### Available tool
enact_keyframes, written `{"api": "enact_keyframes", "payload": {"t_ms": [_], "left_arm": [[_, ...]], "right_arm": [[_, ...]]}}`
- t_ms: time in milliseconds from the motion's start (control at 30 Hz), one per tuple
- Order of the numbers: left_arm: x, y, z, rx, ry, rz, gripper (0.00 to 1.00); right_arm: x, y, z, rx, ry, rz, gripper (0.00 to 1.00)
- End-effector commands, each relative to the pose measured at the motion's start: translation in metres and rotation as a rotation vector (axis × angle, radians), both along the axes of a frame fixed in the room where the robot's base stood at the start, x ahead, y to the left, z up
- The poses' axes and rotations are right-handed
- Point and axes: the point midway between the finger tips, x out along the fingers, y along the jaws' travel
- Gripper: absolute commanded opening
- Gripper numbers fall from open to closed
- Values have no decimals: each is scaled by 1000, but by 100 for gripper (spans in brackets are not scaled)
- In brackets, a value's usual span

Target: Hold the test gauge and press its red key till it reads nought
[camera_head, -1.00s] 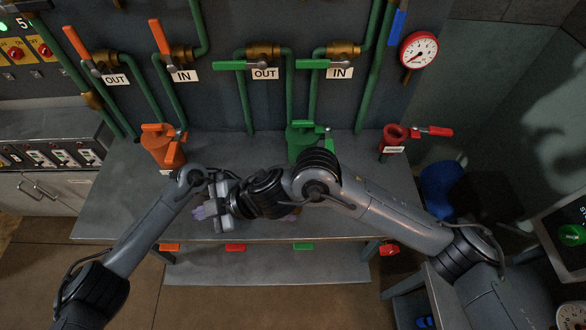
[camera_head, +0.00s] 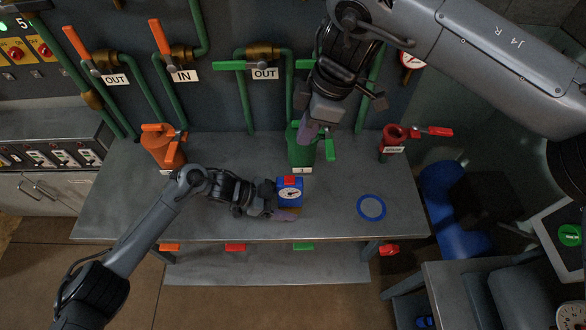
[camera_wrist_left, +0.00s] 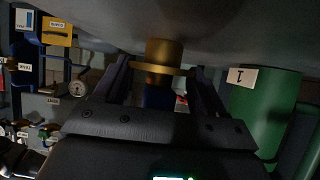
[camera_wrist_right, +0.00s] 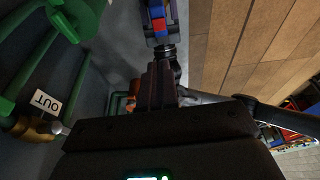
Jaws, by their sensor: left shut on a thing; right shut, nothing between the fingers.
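The test gauge (camera_head: 290,203) is a blue box with a round white dial (camera_head: 290,192) and a red key (camera_head: 290,181) on its top edge. The dial has a dark needle, but its reading is too small to make out. My left gripper (camera_head: 284,208) is shut on the gauge above the bench, from the left. In the left wrist view the gauge's brass fitting (camera_wrist_left: 163,52) shows between the fingers. My right gripper (camera_head: 308,134) is shut and empty, in front of the green pot, apart from the gauge. The gauge also shows in the right wrist view (camera_wrist_right: 159,22).
The bench (camera_head: 225,150) bears an orange pot (camera_head: 160,150), a green pot (camera_head: 300,155) and a red cup (camera_head: 393,138) along its back. A blue ring (camera_head: 371,207) lies at right on clear bench. Pipes with levers and a wall gauge (camera_head: 405,60) stand behind.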

Motion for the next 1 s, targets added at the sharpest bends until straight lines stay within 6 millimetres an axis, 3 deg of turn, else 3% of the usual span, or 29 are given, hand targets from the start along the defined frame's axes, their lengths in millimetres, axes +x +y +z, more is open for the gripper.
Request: {"api": "enact_keyframes", "payload": {"t_ms": [567, 767, 1000], "left_arm": [[0, 1, -2, 3, 2, 1, 54], [0, 1, -2, 3, 2, 1, 54], [0, 1, -2, 3, 2, 1, 54]], "right_arm": [[0, -1, -2, -4, 4, -9, 0], [0, 6, -25, -3, 5, -8, 0], [-1, 18, -68, -5, 5, -7, 0]]}}
